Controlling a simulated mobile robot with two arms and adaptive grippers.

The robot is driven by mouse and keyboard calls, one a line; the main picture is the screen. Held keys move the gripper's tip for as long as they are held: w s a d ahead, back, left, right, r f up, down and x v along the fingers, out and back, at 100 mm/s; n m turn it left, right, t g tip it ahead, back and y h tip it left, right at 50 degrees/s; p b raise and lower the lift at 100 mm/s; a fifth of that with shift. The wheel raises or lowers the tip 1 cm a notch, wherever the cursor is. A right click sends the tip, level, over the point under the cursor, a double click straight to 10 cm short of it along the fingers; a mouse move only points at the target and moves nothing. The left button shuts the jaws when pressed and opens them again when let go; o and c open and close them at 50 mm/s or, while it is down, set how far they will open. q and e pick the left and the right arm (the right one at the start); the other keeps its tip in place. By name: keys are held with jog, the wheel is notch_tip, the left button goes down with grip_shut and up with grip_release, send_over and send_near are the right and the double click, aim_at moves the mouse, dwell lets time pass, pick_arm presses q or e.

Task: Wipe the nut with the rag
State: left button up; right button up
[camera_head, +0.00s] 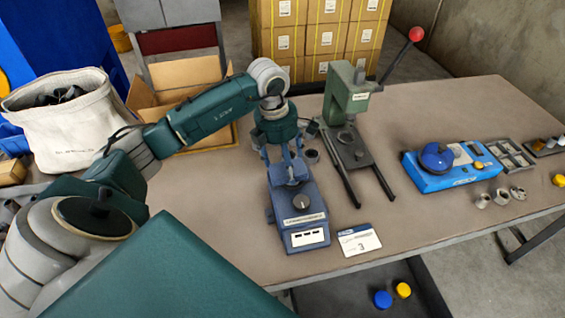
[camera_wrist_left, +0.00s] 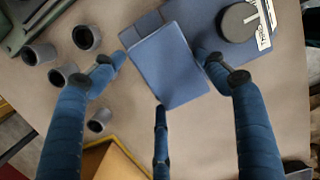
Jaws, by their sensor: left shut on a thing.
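My left gripper (camera_head: 287,170) reaches down over the rear of a blue device with a dark knob (camera_head: 301,203). In the left wrist view, its fingers (camera_wrist_left: 165,70) close around a flat blue rectangular piece (camera_wrist_left: 172,65), which looks like the folded rag. This piece overlaps the blue device (camera_wrist_left: 209,18) in that view. I cannot tell for sure which part is the nut. Small metal ring-like parts (camera_head: 501,196) lie at the right of the table, in front of another blue device. Several hollow grey cylinders (camera_wrist_left: 86,37) stand beside the gripper. My right gripper is not in view.
A green lever press (camera_head: 350,95) stands behind and right of the gripper. A blue device with a round top (camera_head: 449,168) and a grey divided tray (camera_head: 508,158) are at the right. A card (camera_head: 359,241) lies near the front edge. Table between card and right device is clear.

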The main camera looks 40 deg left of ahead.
aim_at(298, 162)
pick_arm(q)
jog(key=shift+w+d, duration=1.05)
jog(key=shift+w, duration=0.3)
jog(key=shift+s+a+b, duration=0.2)
jog(key=shift+s+a, duration=0.5)
jog(key=shift+s, duration=0.2)
jog(key=shift+s+a+b, duration=0.2)
jog(key=shift+s+a, duration=0.5)
jog(key=shift+s, duration=0.2)
jog(key=shift+w, duration=0.1)
jog(key=shift+w+d, duration=1.4)
jog(key=shift+w, duration=0.3)
jog(key=shift+s+a+b, duration=0.2)
jog(key=shift+s+a, duration=0.5)
jog(key=shift+s, duration=0.2)
jog(key=shift+s+a+b, duration=0.2)
jog(key=shift+s+a, duration=0.5)
jog(key=shift+s, duration=0.2)
